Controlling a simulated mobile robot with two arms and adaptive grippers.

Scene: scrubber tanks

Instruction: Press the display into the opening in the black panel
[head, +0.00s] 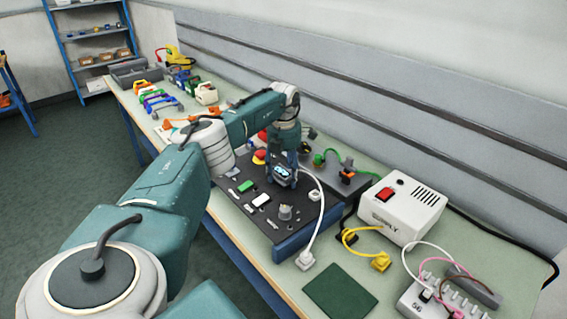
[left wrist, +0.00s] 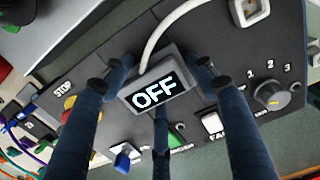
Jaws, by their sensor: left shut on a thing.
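The display (left wrist: 157,92) is a grey box with a lit screen reading OFF and a white cable at its back; in the head view it is small and bluish (head: 282,171). My left gripper (left wrist: 160,80) has its dark fingers shut around the display, over the black panel. In the head view my left gripper (head: 283,177) is above the panel's far part. The black panel (head: 268,218) lies on the bench and also shows in the left wrist view (left wrist: 265,62). The opening cannot be made out. My right gripper is not in view.
The panel carries a knob (left wrist: 271,95), a white rocker switch (left wrist: 212,122), a green button (left wrist: 177,135) and a red stop button (head: 259,156). A white power supply (head: 402,209) stands to the right. The white cable (head: 318,215) loops across the panel's right side.

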